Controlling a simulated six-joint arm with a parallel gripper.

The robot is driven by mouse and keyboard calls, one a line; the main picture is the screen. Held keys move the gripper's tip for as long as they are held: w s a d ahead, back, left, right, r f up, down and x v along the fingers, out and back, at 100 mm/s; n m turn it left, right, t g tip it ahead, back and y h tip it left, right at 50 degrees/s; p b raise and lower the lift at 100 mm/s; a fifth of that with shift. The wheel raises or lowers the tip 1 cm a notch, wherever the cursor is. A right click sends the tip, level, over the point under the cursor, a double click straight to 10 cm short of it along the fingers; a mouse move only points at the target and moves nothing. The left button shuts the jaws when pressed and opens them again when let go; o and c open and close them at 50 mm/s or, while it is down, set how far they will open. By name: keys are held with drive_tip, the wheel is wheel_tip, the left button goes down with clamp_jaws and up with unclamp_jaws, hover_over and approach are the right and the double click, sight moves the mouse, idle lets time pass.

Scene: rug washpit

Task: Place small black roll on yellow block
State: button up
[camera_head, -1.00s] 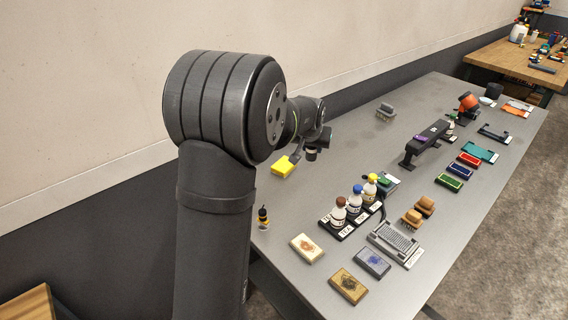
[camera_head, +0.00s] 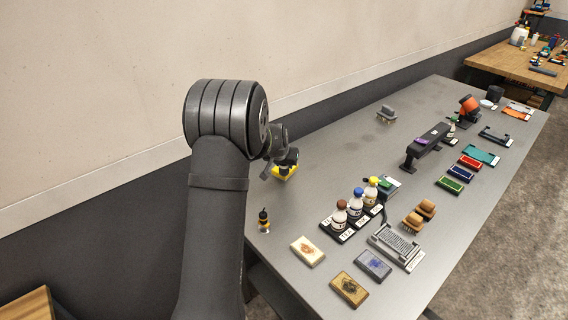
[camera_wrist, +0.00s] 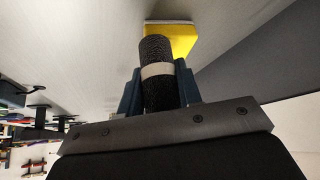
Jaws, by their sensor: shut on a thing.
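The small black roll (camera_wrist: 155,91), rough-surfaced with a pale band around it, is between the fingers of my gripper (camera_wrist: 158,68) in the wrist view. My gripper is shut on it. The yellow block (camera_wrist: 176,38) lies just beyond the roll's far end in that view. In the head view the block (camera_head: 285,174) is on the grey table near the wall side, with my gripper (camera_head: 291,158) close above it and partly covering it. I cannot tell whether the roll touches the block.
A small dark bottle with a yellow band (camera_head: 264,221) stands at the table's near left edge. A rack of bottles with coloured caps (camera_head: 348,225) is right of the block. A grey brush-like thing (camera_head: 386,113) stands farther back. The table between them is clear.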

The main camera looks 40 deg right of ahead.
drive_tip(key=shift+f, duration=0.15)
drive_tip(key=o, duration=1)
drive_tip(key=shift+c, duration=0.2)
drive_tip(key=shift+s+a+r, duration=0.1)
drive_tip(key=shift+r, duration=0.35)
drive_tip(key=v, duration=1.1)
